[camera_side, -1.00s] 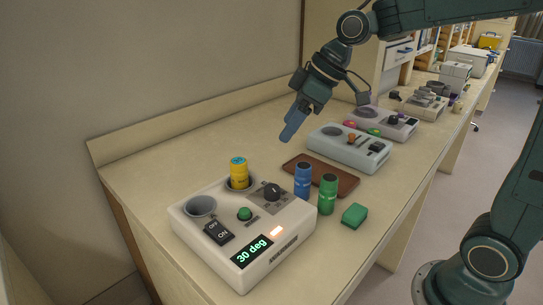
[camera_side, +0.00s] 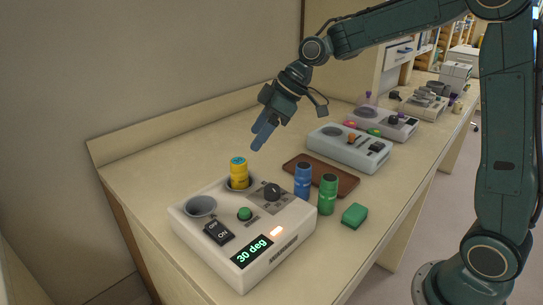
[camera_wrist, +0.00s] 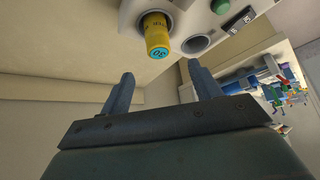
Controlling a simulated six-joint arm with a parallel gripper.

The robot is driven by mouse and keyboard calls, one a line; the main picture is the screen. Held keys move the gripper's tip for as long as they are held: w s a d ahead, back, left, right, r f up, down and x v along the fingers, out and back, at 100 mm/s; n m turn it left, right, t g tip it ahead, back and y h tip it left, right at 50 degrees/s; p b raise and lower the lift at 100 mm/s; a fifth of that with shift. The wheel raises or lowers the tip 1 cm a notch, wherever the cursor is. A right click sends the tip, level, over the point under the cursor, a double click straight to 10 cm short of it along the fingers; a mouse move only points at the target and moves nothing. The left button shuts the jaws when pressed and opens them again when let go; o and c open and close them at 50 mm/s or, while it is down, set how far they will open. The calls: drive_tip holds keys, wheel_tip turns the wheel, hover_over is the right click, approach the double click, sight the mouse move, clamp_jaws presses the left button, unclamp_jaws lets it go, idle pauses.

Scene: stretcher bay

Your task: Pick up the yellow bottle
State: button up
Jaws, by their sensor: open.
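The yellow bottle (camera_side: 238,173) has a teal top and stands upright in the rear well of a white device (camera_side: 284,232). Its lower part is hidden in the well. My gripper (camera_side: 258,147) is above and behind the bottle, apart from it, in the side view. In the wrist view my gripper (camera_wrist: 158,80) is open and empty, with its two blue fingers spread. The bottle (camera_wrist: 157,36) shows beyond the fingertips there, its top end facing the camera.
The device's other well (camera_side: 201,206) is empty, and its display reads 30 deg. A blue bottle (camera_side: 303,180), a green bottle (camera_side: 327,194) and a green block (camera_side: 354,215) stand to the right. A brown tray (camera_side: 340,184) and a pale device (camera_side: 350,148) lie behind them.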

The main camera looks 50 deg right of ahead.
sight(239, 161)
drive_tip(key=x, duration=0.6)
drive_tip(key=shift+w+a+f, duration=0.1)
drive_tip(key=shift+f, duration=0.05)
drive_tip(key=shift+x, duration=2.6)
drive_tip(key=c, duration=1.2)
wheel_tip(239, 161, up, 28)
